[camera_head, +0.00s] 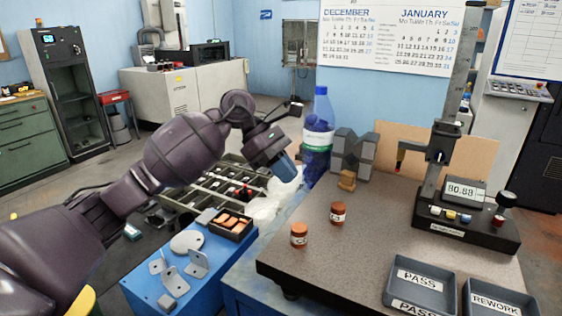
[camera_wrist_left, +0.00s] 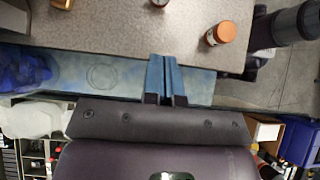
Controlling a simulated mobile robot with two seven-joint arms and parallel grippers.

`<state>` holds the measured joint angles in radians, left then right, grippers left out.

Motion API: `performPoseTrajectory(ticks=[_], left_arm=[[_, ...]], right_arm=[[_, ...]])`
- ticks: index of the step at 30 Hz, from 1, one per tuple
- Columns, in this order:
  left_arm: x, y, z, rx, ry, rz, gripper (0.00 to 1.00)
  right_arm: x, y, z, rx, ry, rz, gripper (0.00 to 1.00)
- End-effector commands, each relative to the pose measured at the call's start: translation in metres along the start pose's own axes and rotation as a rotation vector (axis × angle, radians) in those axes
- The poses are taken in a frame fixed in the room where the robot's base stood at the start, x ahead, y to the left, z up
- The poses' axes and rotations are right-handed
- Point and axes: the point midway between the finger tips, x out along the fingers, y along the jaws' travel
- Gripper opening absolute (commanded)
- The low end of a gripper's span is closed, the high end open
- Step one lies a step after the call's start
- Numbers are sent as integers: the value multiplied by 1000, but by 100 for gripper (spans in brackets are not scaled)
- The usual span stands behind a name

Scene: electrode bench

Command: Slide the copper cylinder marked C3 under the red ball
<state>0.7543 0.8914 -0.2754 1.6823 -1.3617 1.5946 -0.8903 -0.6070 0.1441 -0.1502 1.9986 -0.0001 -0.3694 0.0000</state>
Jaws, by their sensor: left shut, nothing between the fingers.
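Two copper cylinders stand upright on the granite plate (camera_head: 385,262). The farther one (camera_head: 337,212) has a dark mark that I cannot read surely as C3. The nearer one (camera_head: 299,235) stands by the plate's left edge; it also shows in the left wrist view (camera_wrist_left: 221,33). The red ball (camera_head: 398,167) is at the tip of the gauge's arm, above the plate and right of both cylinders. My left gripper (camera_head: 288,170) is shut and empty, left of the plate and apart from the cylinders; its fingers show in the left wrist view (camera_wrist_left: 165,75). My right gripper is out of view.
The gauge stand (camera_head: 465,235) with its display is at the plate's right. PASS (camera_head: 420,291) and REWORK (camera_head: 500,300) trays are at the front right. A blue bottle (camera_head: 318,140) and grey V-blocks (camera_head: 352,155) stand at the back. The middle of the plate is clear.

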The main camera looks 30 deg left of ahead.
Motion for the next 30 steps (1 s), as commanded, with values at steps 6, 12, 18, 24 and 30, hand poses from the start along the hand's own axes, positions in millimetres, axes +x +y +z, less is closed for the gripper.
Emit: performPoseTrajectory(ticks=[6, 12, 18, 24, 30], left_arm=[[40, -1, 1, 0, -3, -3, 0], [64, 0, 14, 2, -2, 0, 0], [77, 0, 26, -1, 0, 0, 0], [81, 0, 28, -1, 0, 0, 0], [81, 0, 28, -1, 0, 0, 0]], right_arm=[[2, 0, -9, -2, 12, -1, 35], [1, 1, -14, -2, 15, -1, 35], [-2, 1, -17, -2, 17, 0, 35], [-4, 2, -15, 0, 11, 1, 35], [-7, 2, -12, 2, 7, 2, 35]])
